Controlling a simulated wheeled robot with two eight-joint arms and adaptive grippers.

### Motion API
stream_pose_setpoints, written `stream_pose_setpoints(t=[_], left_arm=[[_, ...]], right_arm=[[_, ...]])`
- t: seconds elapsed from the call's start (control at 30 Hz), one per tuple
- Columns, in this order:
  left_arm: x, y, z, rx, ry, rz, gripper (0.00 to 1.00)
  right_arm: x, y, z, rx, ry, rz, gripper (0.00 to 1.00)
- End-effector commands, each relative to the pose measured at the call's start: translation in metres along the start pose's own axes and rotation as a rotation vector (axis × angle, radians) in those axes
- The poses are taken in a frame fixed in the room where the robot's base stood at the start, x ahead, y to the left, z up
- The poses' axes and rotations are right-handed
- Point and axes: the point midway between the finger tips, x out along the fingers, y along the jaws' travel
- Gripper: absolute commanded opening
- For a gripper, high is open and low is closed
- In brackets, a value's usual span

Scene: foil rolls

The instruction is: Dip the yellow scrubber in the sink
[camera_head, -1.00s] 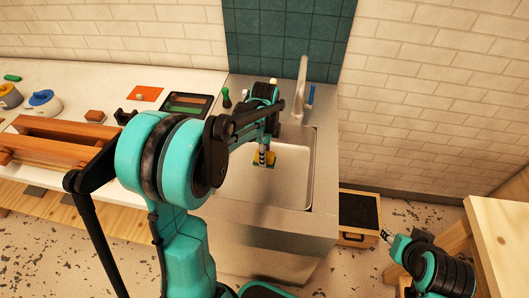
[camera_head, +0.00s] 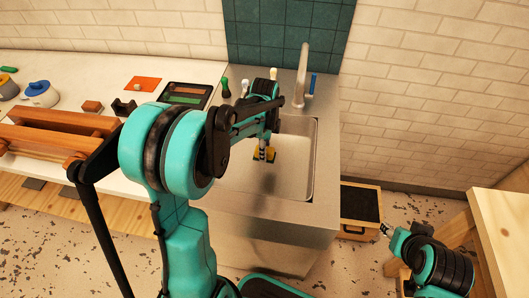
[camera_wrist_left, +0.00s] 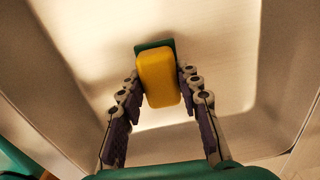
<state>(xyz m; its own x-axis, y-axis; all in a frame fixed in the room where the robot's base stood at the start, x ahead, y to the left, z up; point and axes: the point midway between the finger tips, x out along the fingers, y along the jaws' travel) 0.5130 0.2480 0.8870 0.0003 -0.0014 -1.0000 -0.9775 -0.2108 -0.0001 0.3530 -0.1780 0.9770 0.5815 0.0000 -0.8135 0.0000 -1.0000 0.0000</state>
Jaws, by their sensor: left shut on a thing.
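The yellow scrubber (camera_wrist_left: 159,78) is a yellow block with a green layer on its far side. It sits between the fingertips of my left gripper (camera_wrist_left: 158,82), which is shut on it. In the head view the scrubber (camera_head: 270,155) shows just below the left gripper (camera_head: 264,152), over the sink (camera_head: 290,178). The sink is a rectangular steel basin. In the wrist view the basin walls surround the scrubber. I cannot tell whether it touches the bottom. My right gripper (camera_head: 386,229) is at the lower right, away from the sink; its jaws are too small to read.
A tall faucet (camera_head: 301,78) with a blue handle stands behind the basin. Small bottles (camera_head: 226,87) stand at its back left. The white counter (camera_head: 60,65) holds a wooden rack (camera_head: 60,135), a dark tray (camera_head: 186,94) and a blue-lidded pot (camera_head: 40,95). A wooden table (camera_head: 505,220) is at right.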

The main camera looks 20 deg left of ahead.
Motion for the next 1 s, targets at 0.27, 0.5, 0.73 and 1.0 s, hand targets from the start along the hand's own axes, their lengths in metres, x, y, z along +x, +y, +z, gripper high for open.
stream_pose_setpoints(t=[0.27,0.5,0.73,1.0], left_arm=[[-0.022,0.000,0.000,0.000,0.000,0.000,0.10],[-0.043,0.000,0.000,0.000,0.000,0.000,0.10],[-0.062,0.000,0.000,0.000,0.000,0.000,0.10],[-0.085,0.000,0.000,0.000,0.000,0.000,0.10]], right_arm=[[-0.015,0.000,-0.011,0.000,0.000,0.000,0.40],[-0.027,0.000,-0.019,0.000,0.000,0.000,0.40],[-0.039,0.000,-0.028,0.000,0.000,0.000,0.40],[-0.053,0.000,-0.038,0.000,0.000,0.000,0.40]])
